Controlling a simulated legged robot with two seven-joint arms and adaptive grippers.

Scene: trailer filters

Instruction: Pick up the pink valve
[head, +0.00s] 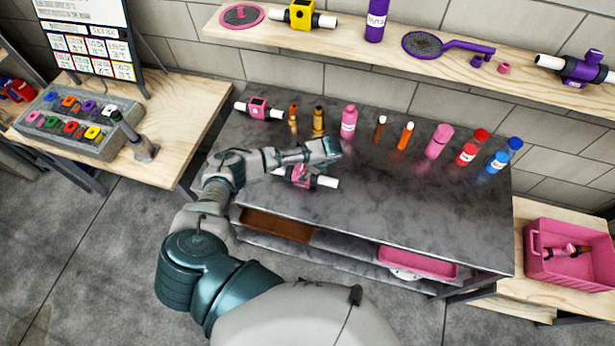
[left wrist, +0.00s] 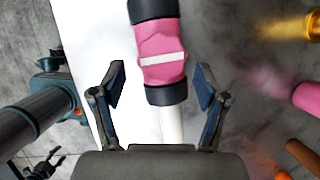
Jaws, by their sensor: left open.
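A pink valve (head: 300,176) with black collars and white pipe ends lies on the dark table near its front edge. My left gripper (head: 326,152) is above it and partly covers it in the head view. In the left wrist view the pink valve (left wrist: 160,52) shows between and beyond the two open fingers (left wrist: 158,80), with a white pipe end running toward the palm. The fingers look apart from it on both sides. A second pink valve (head: 258,107) lies at the table's back left. My right gripper is not in view.
Several bottles stand along the back of the table, including a pink bottle (head: 348,121) and a gold bottle (head: 318,121). A pink crate (head: 545,275) with parts sits on the right bench. A wooden shelf (head: 400,58) runs above. The table's right front is clear.

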